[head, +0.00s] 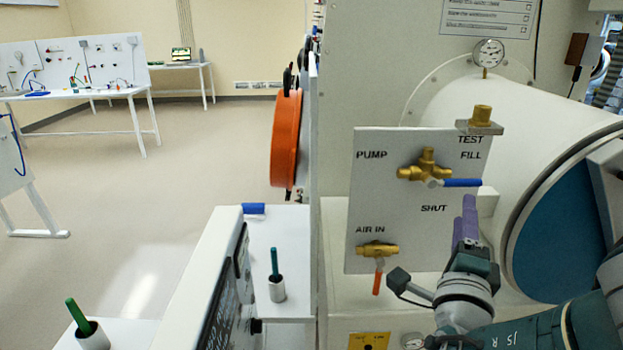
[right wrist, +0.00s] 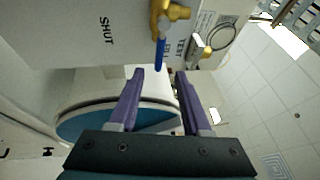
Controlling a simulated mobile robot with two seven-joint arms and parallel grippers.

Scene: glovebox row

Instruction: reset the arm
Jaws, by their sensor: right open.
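My right arm comes in from the lower right in the head view. Its right gripper (head: 468,218) has purple fingers that point up, just below the blue valve handle (head: 462,182). In the right wrist view the gripper (right wrist: 160,75) is open with nothing between its fingers. The blue handle (right wrist: 160,52) hangs just beyond the fingertips there, with no clear contact. In the head view this handle points right from the brass valve (head: 426,166), between TEST FILL and SHUT. My left gripper is not in view.
The valve panel (head: 375,205) also carries a lower brass valve with an orange handle (head: 377,283). A gauge (head: 489,52) and a large round blue port (head: 560,235) are close by. An orange round cover (head: 286,138) stands left. The floor (head: 200,150) is open beyond.

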